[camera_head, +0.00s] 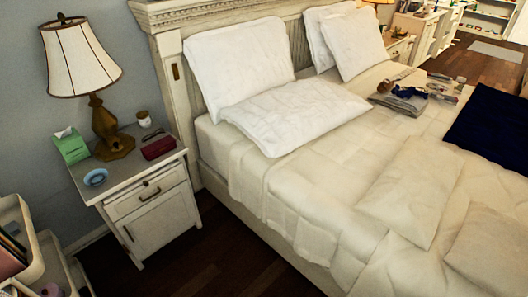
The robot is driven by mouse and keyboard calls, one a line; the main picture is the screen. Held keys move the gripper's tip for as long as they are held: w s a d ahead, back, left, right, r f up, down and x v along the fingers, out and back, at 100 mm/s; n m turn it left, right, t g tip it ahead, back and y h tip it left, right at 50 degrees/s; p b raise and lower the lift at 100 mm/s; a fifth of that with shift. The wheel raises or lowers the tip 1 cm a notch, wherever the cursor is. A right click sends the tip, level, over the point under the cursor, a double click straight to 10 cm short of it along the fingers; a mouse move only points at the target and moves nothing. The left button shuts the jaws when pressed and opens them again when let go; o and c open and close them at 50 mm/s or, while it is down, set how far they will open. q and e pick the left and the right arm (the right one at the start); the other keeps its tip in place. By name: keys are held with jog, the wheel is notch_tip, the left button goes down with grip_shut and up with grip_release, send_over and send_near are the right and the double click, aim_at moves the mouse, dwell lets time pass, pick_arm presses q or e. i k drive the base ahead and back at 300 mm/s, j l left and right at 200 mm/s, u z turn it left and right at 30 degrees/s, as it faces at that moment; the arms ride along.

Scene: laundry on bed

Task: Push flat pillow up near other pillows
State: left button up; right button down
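A white pillow (295,115) lies flat on the near side of the bed. Its upper edge touches the foot of another white pillow (238,62), which leans upright against the headboard. Two more white pillows lean at the far side of the headboard: one in front (355,44) and one partly hidden behind it (318,38). Two flat cream cushions or folded pieces, one nearer the middle (412,190) and one at the lower right (490,250), lie lower on the bed. Neither of my grippers shows in the head view.
The bed (300,205) has a carved headboard (174,60). Folded clothes (405,100) and a dark blue cloth (492,125) lie on its far side. A nightstand (150,195) with a lamp (105,125), tissue box (71,147) and small items stands left of the bed. Dark floor between is clear.

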aim_at(279, 120)
jog(key=i+j+z, duration=0.15)
jog(key=i+j, duration=0.45)
jog(key=i+j+z, duration=0.2)
jog(key=i+j, duration=0.45)
jog(key=i+j+z, duration=0.15)
jog(key=i+j, duration=0.4)
jog(key=j, duration=0.25)
